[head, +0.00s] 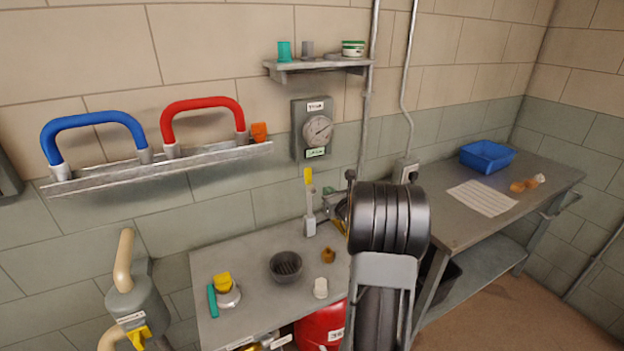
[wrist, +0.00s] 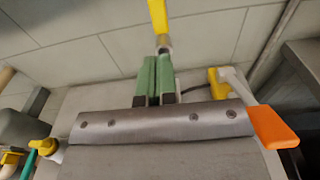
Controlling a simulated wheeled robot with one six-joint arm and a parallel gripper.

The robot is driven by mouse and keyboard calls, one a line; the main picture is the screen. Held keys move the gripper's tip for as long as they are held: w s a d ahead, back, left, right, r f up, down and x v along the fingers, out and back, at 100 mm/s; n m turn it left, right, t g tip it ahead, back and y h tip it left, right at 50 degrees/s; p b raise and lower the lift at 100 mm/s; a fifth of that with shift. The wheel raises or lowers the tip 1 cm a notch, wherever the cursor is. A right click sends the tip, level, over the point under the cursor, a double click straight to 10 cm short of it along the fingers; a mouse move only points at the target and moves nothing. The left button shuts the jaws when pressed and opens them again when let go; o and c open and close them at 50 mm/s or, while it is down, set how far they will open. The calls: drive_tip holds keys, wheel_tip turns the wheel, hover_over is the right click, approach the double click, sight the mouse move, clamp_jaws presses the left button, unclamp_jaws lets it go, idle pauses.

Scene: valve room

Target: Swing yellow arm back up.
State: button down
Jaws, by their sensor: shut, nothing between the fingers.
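A yellow-tipped lever (head: 308,178) stands nearly upright on a pale stem above a small grey base at the back of the bench. In the wrist view its yellow grip (wrist: 158,15) shows at the top, beyond my fingertips. My gripper (wrist: 163,55) has its green fingers together with nothing between them. The fingertips line up with the foot of the yellow grip; I cannot tell whether they touch it. In the head view my gripper (head: 330,191) is just right of the lever, partly hidden by my dark arm.
The grey bench (head: 245,250) holds a dark bowl (head: 286,267) and a yellow-topped fitting with a teal handle (head: 223,286). A gauge (head: 317,130) hangs on the wall above. A pipe with a yellow valve handle (head: 138,338) is at lower left. A side table (head: 440,215) stands right.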

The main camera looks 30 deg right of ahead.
sight(309, 175)
drive_tip(key=w+p, duration=0.1)
drive_tip(key=w, duration=0.2)
drive_tip(key=w+d+p, duration=0.1)
drive_tip(key=w, duration=0.3)
drive_tip(key=w+p, duration=0.1)
drive_tip(key=w, duration=0.3)
drive_tip(key=shift+w+d+f, duration=0.1)
drive_tip(key=shift+d+f, duration=0.05)
drive_tip(key=shift+f, duration=0.1)
